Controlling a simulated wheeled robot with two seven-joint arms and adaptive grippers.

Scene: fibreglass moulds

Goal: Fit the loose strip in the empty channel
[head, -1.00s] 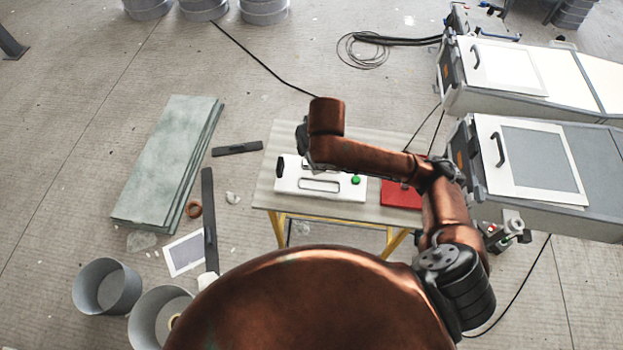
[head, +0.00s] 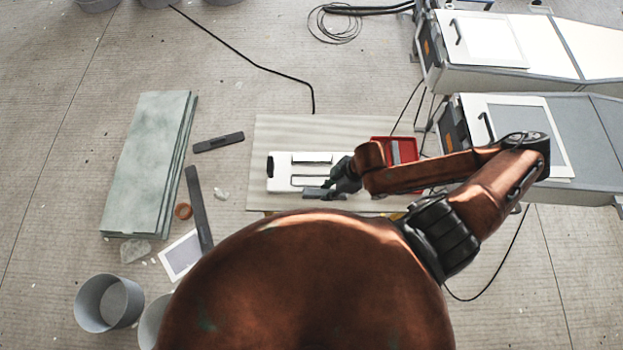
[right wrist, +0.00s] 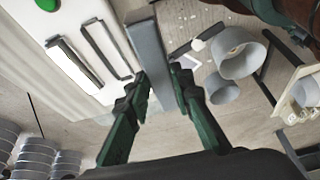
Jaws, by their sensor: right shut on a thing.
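A white mould (head: 277,175) lies on the bench, with two long outlined channels along it. Its channels also show in the right wrist view (right wrist: 88,72); I cannot tell for sure which is empty. My right gripper (head: 333,189) is at the mould's right front. In the right wrist view its green fingers (right wrist: 160,88) are shut on a grey strip (right wrist: 149,50). The strip also shows in the head view (head: 314,193), along the mould's front edge; whether it touches the mould is unclear. My left gripper is out of view.
A red tray (head: 379,143) with grey contents stands at the bench's back right. The bench (head: 262,135) is bare behind the mould. Grey machines (head: 590,125) stand to the right. Slabs (head: 150,160), dark bars (head: 218,142) and buckets (head: 108,302) are on the floor at left.

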